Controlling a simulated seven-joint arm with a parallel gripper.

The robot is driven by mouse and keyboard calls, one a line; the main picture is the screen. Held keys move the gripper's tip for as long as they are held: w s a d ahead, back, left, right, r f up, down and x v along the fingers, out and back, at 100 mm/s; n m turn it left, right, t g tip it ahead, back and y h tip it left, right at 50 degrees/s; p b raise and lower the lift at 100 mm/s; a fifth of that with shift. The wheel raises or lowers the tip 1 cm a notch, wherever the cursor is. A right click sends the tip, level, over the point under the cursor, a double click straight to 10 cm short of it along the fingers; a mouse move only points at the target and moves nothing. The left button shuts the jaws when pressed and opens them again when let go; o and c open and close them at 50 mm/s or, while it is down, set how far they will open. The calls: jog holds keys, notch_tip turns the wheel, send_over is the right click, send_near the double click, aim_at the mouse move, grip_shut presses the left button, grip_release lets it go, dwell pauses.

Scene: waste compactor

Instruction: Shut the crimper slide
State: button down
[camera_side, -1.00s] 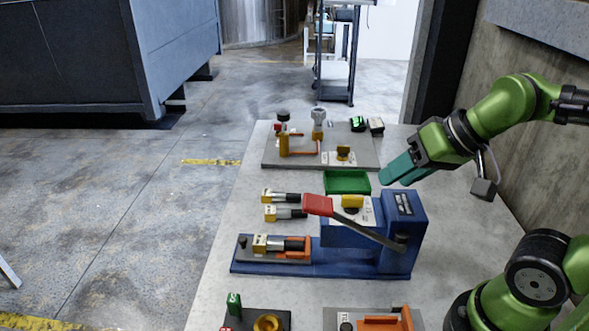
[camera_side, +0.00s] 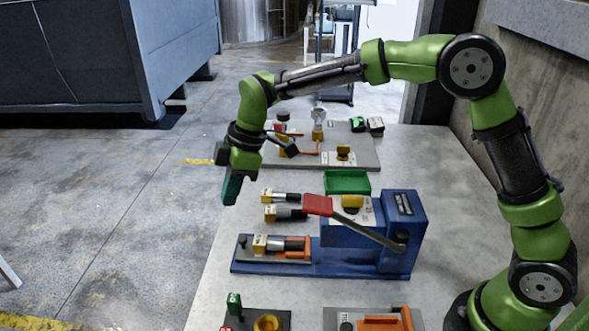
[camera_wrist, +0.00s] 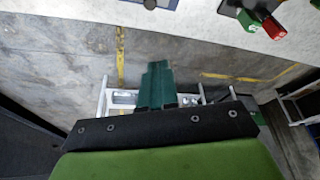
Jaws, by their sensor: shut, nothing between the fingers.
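The crimper (camera_side: 370,262) is a blue bench machine in the middle of the table, with a red-handled lever (camera_side: 318,205) over it. Its slide (camera_side: 278,258), a grey plate on the blue base, carries a yellow-ended cylinder (camera_side: 262,243), an orange bracket and a dark knob (camera_side: 242,240) at its left end. A gap shows between the slide and the crimper's tall body. My gripper (camera_side: 230,198) is shut and empty, pointing down, left of the crimper and higher than the slide. In the wrist view its teal fingers (camera_wrist: 156,85) are together over the floor.
Two yellow-ended fittings (camera_side: 285,205) and a green tray (camera_side: 347,182) lie behind the crimper. A grey board with valves (camera_side: 365,155) is at the back. Floor left of the table is open.

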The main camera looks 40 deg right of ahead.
aim_at(239, 242)
jog(key=shift+n, duration=0.3)
jog(key=x, duration=1.1)
jog(key=shift+w+a, duration=0.1)
jog(key=shift+a, duration=0.15)
jog(key=d, duration=0.2)
jog(key=shift+s+d+f, duration=0.5)
jog(key=shift+s+d, duration=0.05)
jog(key=shift+d, duration=0.3)
jog(key=shift+s+d, duration=0.2)
jog(key=shift+d, duration=0.05)
jog(key=shift+s+d, duration=1.4)
